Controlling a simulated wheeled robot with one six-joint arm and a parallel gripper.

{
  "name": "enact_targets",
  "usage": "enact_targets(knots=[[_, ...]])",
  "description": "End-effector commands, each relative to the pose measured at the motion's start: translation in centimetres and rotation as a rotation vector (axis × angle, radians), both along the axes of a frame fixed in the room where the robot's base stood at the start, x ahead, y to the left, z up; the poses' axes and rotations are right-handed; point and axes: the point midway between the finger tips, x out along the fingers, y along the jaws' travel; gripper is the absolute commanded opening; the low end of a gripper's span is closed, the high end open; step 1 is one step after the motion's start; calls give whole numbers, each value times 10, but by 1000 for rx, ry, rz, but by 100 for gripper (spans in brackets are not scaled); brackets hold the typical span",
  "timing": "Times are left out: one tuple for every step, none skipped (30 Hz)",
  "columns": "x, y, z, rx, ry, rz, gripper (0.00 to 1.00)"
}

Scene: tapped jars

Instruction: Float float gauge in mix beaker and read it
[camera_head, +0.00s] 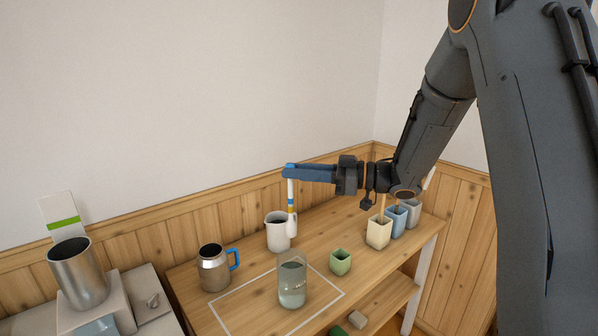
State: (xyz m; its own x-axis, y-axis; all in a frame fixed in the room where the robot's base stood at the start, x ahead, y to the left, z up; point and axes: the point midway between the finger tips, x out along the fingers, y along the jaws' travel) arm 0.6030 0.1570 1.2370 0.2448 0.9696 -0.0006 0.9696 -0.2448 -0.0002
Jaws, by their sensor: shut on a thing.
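My gripper (289,171) is shut on the float gauge, holding it upright near its top end.
A white jug (276,234) with dark contents and a metal mug (213,270) with a blue handle stand left and behind. A green cup (340,263) is right of the beaker. Cream (377,234), blue (395,222) and grey containers line the right. A metal cylinder (80,276) stands far left.

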Motion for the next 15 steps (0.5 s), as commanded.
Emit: enact_targets(knots=[[0,0,1,0,1,0,0],[0,0,1,0,1,0,0],[0,0,-2,0,1,0,0],[0,0,-4,0,1,0,0],[0,0,-7,0,1,-1,0],[0,0,-10,-1,1,-1,0],[0,0,-12,-1,1,-1,0],[0,0,-14,0,1,-1,0],[0,0,-17,0,1,-1,0],[0,0,-19,0,1,-1,0],[0,0,-21,0,1,-1,0],[0,0,-24,0,2,-1,0],[0,0,-26,0,2,-1,0],[0,0,-29,0,2,-1,0],[0,0,-31,0,1,-1,0]])
